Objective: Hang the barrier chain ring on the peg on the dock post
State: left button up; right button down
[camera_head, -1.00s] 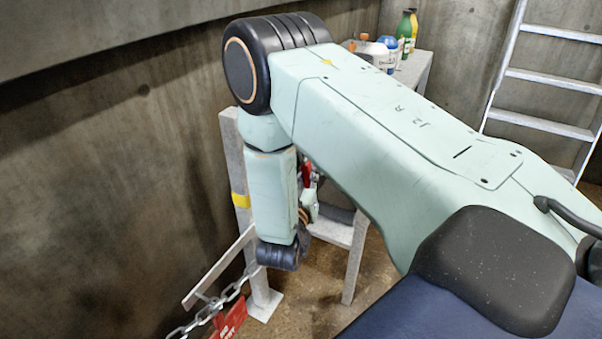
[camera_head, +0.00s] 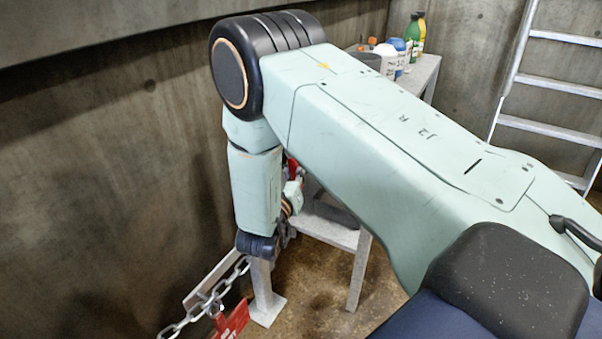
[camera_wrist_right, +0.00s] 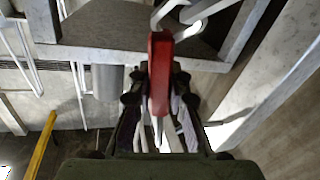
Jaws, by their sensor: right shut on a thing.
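In the wrist view, my right gripper (camera_wrist_right: 157,105) is shut on a red bar-like piece (camera_wrist_right: 160,75). Pale metal links (camera_wrist_right: 185,18) show at its far end; I cannot tell which of them is the ring. In the head view, my right forearm hides most of the gripper. The barrier chain (camera_head: 205,310) runs up from the lower left to behind my wrist, with a red sign (camera_head: 232,322) hanging from it. The grey dock post (camera_head: 262,285) shows only at its foot and lower part. I cannot make out the peg. My left gripper is in neither view.
A grey table (camera_head: 425,72) with bottles and tubs (camera_head: 395,50) stands behind my arm. A ladder (camera_head: 545,80) leans at the back right. A concrete wall (camera_head: 100,150) runs close along the left. Some floor (camera_head: 320,285) is clear beside the post.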

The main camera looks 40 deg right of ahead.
jog(key=shift+w+a+f+b, duration=0.2)
jog(key=shift+w+a+b, duration=0.2)
jog(key=shift+w, duration=0.4)
jog(key=shift+w+a+f+b, duration=0.25)
jog(key=shift+w+b, duration=0.25)
jog(key=shift+w, duration=0.35)
jog(key=shift+w+a+f+b, duration=0.15)
jog(key=shift+w+a+b, duration=0.25)
jog(key=shift+w, duration=0.4)
jog(key=c, duration=1.2)
grip_release()
jog(key=shift+f, duration=0.1)
jog(key=shift+v, duration=3.75)
